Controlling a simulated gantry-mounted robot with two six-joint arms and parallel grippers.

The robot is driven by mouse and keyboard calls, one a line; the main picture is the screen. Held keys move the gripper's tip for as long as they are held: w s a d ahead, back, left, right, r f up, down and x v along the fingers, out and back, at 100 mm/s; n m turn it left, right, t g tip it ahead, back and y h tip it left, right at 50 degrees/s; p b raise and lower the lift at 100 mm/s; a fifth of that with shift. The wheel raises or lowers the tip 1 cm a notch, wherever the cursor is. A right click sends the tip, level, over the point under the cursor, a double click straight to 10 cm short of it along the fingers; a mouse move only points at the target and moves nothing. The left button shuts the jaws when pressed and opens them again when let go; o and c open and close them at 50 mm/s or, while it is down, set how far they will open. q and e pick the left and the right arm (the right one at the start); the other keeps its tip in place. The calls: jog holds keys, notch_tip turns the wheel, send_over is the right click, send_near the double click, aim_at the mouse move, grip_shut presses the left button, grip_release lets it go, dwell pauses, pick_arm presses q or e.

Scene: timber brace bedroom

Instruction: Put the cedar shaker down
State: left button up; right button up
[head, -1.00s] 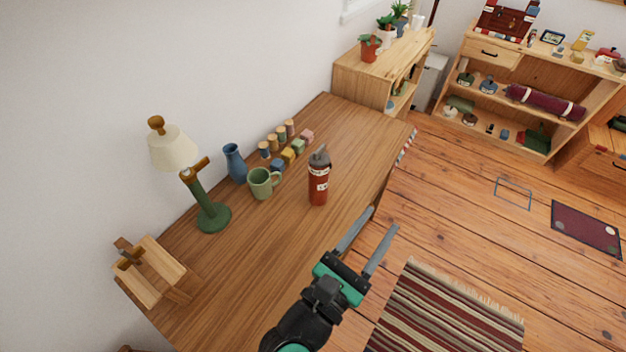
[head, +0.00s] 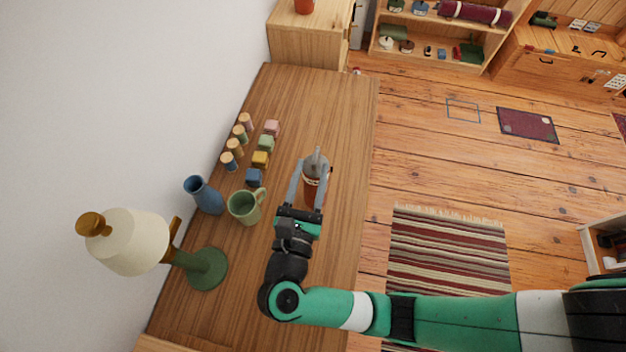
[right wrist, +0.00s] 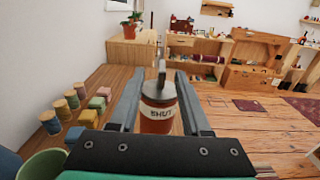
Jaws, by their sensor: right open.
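The cedar shaker (head: 311,189) is a red-brown bottle with a grey lid and a white label. It stands upright on the wooden desk (head: 325,110). In the right wrist view the shaker (right wrist: 157,117) shows the word "SHUT" on its label. My right gripper (head: 313,167) is open, with one finger on each side of the shaker. In the right wrist view a gap shows between the shaker and at least the left finger; contact on the right is hard to tell. The shaker's base is hidden by my gripper. My left gripper is not in view.
A green mug (head: 246,206), a blue vase (head: 203,195) and a green lamp (head: 207,269) stand left of the shaker. The desk beyond the shaker is clear.

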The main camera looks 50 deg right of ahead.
aim_at(319, 147)
jog(key=shift+f+x, duration=0.1)
jog(key=shift+x, duration=1.65)
jog(key=shift+f+x, duration=0.15)
jog(key=shift+x, duration=1.65)
jog(key=shift+s, duration=0.15)
grip_shut()
